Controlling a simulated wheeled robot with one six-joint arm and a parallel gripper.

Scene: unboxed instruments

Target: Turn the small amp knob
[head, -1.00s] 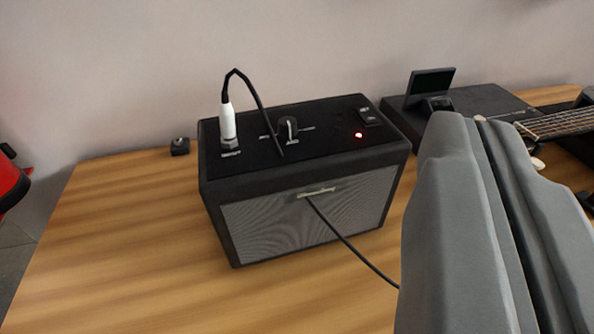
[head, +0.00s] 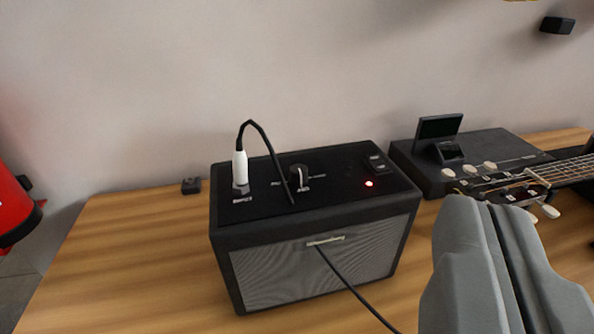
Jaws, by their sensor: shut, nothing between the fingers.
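The small black amp (head: 318,221) stands on the wooden table, with a grey grille on its front. A white plug (head: 240,168) stands upright in the jack at the panel's left. A red light (head: 369,184) glows at the right, beside a switch (head: 377,164). My gripper (head: 478,203) is at the lower right, shut and empty, apart from the amp and to the right of the knob.
A black cable (head: 347,283) runs from the amp's front toward my gripper. A dark device with a raised screen (head: 439,127) and a guitar headstock (head: 502,187) lie at the right. A red object (head: 17,208) is at the left edge.

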